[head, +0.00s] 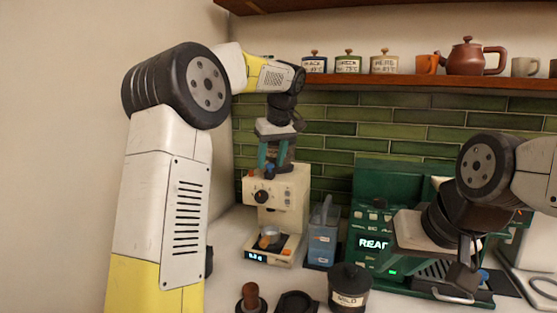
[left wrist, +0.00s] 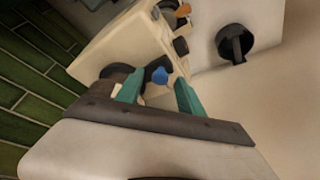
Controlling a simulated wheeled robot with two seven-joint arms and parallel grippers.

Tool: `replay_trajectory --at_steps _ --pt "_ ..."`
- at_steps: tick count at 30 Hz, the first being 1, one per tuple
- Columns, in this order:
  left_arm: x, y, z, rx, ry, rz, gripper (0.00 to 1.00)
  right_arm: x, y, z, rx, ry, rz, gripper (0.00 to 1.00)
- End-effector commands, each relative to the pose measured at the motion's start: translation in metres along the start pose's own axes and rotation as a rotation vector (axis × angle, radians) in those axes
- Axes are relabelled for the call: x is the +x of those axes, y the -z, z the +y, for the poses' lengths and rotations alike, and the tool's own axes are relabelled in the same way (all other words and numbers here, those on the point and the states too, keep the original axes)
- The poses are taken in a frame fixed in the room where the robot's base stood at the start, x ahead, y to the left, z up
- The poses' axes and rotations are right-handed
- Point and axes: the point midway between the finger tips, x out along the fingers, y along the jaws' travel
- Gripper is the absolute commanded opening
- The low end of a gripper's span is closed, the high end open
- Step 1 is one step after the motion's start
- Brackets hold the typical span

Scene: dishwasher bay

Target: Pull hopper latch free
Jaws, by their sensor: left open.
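The cream grinder (head: 290,193) stands on the counter against the green tiles. At its top is a latch with a blue tip (head: 269,171); the latch also shows in the left wrist view (left wrist: 160,75), beside a dark round collar (left wrist: 113,72). My left gripper (head: 272,160) points down over the grinder's top. Its teal fingers are apart in the left wrist view (left wrist: 159,92), with the blue tip showing in the gap between them. I cannot tell whether either finger touches it. My right gripper (head: 465,277) hangs low at the right, its fingers unclear.
A blue-grey container (head: 322,246) and a green coffee machine (head: 371,217) stand right of the grinder. A dark lidded jar (head: 349,288) and a wooden-handled tamper (head: 251,298) are in front. A wooden shelf (head: 410,82) with canisters and a teapot (head: 468,60) runs above.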

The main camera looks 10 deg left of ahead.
Motion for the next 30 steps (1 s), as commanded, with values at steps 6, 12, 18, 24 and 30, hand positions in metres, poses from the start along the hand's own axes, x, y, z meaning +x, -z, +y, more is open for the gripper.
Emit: replay_trajectory --at_steps 6,12,18,24,30 --pt "-0.0002 -0.0001 0.0000 0.000 0.000 0.000 0.23 0.0000 0.0000 0.0000 0.000 0.000 0.000 0.36" --pt "-0.0004 -0.0001 0.0000 0.000 0.000 0.000 0.00 0.0000 0.0000 0.0000 0.000 0.000 0.000 0.36" --pt "-0.0006 -0.0001 0.0000 0.000 0.000 0.000 0.00 0.0000 0.0000 0.0000 0.000 0.000 0.000 0.36" --pt "-0.0007 -0.0001 0.0001 0.000 -0.001 0.000 0.00 0.0000 0.0000 0.0000 0.000 0.000 0.000 0.36" --pt "-0.0008 -0.0001 0.0001 0.000 -0.001 0.000 0.00 0.0000 0.0000 0.0000 0.000 0.000 0.000 0.36"
